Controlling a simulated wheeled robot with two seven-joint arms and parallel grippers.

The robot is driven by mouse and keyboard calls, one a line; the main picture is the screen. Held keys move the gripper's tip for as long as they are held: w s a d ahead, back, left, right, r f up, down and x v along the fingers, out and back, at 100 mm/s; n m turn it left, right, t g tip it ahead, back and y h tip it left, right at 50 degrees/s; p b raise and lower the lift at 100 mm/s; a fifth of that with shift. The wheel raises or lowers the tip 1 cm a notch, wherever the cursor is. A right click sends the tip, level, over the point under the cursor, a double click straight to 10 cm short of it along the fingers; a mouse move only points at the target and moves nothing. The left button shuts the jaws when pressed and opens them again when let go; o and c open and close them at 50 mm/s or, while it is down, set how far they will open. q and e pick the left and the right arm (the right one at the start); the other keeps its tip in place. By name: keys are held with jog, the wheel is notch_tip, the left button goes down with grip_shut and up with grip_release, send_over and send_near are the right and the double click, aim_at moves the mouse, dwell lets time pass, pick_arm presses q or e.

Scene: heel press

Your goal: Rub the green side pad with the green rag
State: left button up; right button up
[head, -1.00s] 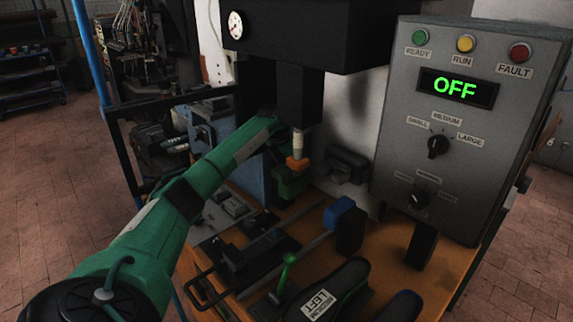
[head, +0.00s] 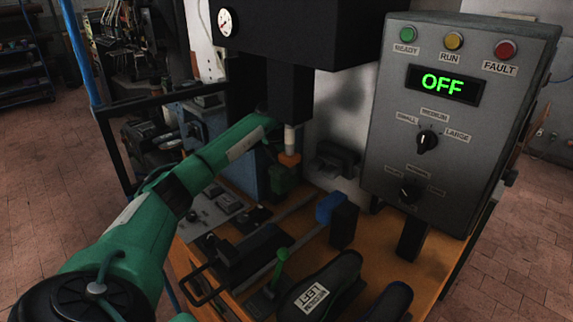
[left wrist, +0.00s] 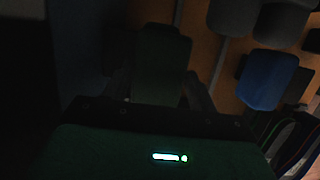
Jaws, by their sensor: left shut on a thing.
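My left arm reaches in to the press, and its gripper (left wrist: 158,95) points at a dark green piece (left wrist: 162,55) between its fingers. I take this piece as the green rag, held shut, but the picture is very dark. In the head view a dark green shape (head: 283,180) shows just below the orange tip of the press ram. I cannot tell there where the rag ends and the green side pad begins, or whether they touch. The fingertips are hidden in the head view. My right gripper is in neither view.
The press ram with its orange tip (head: 290,158) hangs close to the gripper. A blue pad (head: 330,208) by a black block stands to the right, also in the left wrist view (left wrist: 267,80). A control box (head: 455,130) reads OFF. A green-handled lever (head: 281,262) and dark shoes (head: 335,278) are in front.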

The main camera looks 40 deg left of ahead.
pick_arm(q)
jog(key=shift+w+a, duration=0.1)
jog(key=shift+a, duration=1.15)
jog(key=shift+w+d, duration=0.15)
jog(key=shift+w, duration=0.7)
jog(key=shift+s+d+f+p, duration=0.15)
jog(key=shift+d+p, duration=0.35)
jog(key=shift+d, duration=0.5)
jog(key=shift+s+d, duration=0.1)
jog(key=shift+d, duration=0.75)
jog(key=shift+p, duration=0.4)
jog(key=shift+a, duration=0.5)
jog(key=shift+w+a+r+b, duration=0.2)
jog(key=shift+w+a+b, duration=0.15)
jog(key=shift+a, duration=0.3)
jog(key=shift+s+a, duration=0.1)
jog(key=shift+a, duration=0.65)
jog(key=shift+r, duration=0.1)
